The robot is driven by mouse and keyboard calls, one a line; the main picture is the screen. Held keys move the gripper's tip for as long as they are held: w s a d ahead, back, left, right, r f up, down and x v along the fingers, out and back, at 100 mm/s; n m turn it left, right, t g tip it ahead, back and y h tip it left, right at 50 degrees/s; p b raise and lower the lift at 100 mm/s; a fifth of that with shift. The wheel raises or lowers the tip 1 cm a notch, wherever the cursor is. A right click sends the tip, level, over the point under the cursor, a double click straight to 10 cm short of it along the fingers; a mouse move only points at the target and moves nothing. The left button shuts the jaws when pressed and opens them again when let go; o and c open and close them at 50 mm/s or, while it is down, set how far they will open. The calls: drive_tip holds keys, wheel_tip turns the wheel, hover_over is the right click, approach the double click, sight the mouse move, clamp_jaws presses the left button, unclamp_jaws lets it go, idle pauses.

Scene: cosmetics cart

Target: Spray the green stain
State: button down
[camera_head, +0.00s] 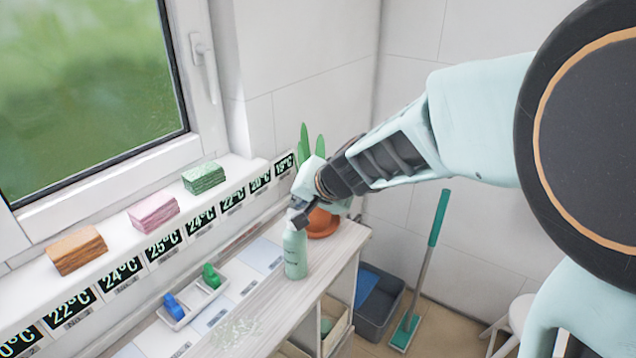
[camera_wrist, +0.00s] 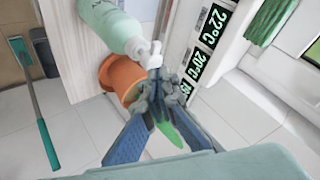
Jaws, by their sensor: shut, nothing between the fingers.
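A pale green spray bottle (camera_head: 295,254) with a white spray head stands upright on the cart top. In the wrist view the bottle (camera_wrist: 112,24) and its white head (camera_wrist: 147,52) show just beyond my fingertips. My gripper (camera_head: 297,215) is at the bottle's head. In the wrist view my gripper (camera_wrist: 160,95) has its fingers together with nothing held between them. I cannot tell whether they touch the head. A pale green speckled stain (camera_head: 237,332) lies on the cart top, nearer the camera than the bottle.
A potted plant in an orange pot (camera_head: 323,224) stands behind my gripper. A white tray (camera_head: 192,303) holds a blue clip and a green clip. Sponges (camera_head: 153,212) line the windowsill. A grey bin (camera_head: 378,300) and a green mop (camera_head: 425,270) are on the floor right of the cart.

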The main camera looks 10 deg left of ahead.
wheel_tip(320, 180, up, 6)
drive_tip(key=p, duration=0.5)
idle(0.7)
